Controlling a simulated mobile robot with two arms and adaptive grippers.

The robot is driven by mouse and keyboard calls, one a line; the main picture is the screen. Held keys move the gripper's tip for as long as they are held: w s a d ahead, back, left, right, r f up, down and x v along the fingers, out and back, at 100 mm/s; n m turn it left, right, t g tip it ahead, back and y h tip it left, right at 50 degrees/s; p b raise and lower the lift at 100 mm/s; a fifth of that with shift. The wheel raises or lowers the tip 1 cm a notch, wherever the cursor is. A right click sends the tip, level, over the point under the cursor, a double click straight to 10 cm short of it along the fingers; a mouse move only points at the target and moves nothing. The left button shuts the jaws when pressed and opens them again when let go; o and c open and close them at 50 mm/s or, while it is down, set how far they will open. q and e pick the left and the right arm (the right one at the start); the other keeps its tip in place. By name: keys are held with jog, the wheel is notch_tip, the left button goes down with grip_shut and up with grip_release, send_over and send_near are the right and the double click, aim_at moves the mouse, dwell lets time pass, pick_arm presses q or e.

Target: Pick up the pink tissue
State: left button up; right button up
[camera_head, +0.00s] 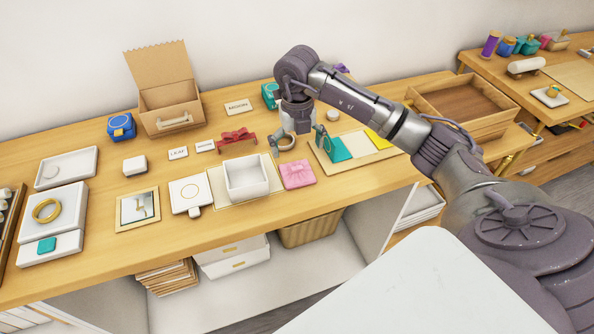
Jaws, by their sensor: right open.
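The pink tissue (297,175) is a flat, folded-looking pink square on the wooden table (258,212). It lies just right of an open white box (262,191). My right gripper (298,140) points down above the table, behind the tissue in the picture and apart from it. Its fingers are spread open, with a roll of tape (286,143) showing between or behind them. I see nothing held in it. My left gripper is not in view.
A teal piece (337,150) and a yellow piece (377,140) lie right of the gripper. A red bow (237,139) stands behind the white box. A wooden tray (417,97) is at the right. The table front below the tissue is clear.

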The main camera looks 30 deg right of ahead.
aim_at(298, 169)
notch_tip(298, 169, down, 3)
jog(key=shift+f, duration=0.1)
jog(key=f+p, duration=0.2)
jog(key=f, duration=0.1)
jog(key=f+p, duration=0.1)
jog(key=shift+w+d+f, duration=0.1)
jog(key=shift+w+f, duration=0.15)
jog(key=shift+f, duration=0.45)
jog(key=c, duration=0.9)
jog(key=shift+s, duration=0.2)
jog(key=shift+c, duration=1.3)
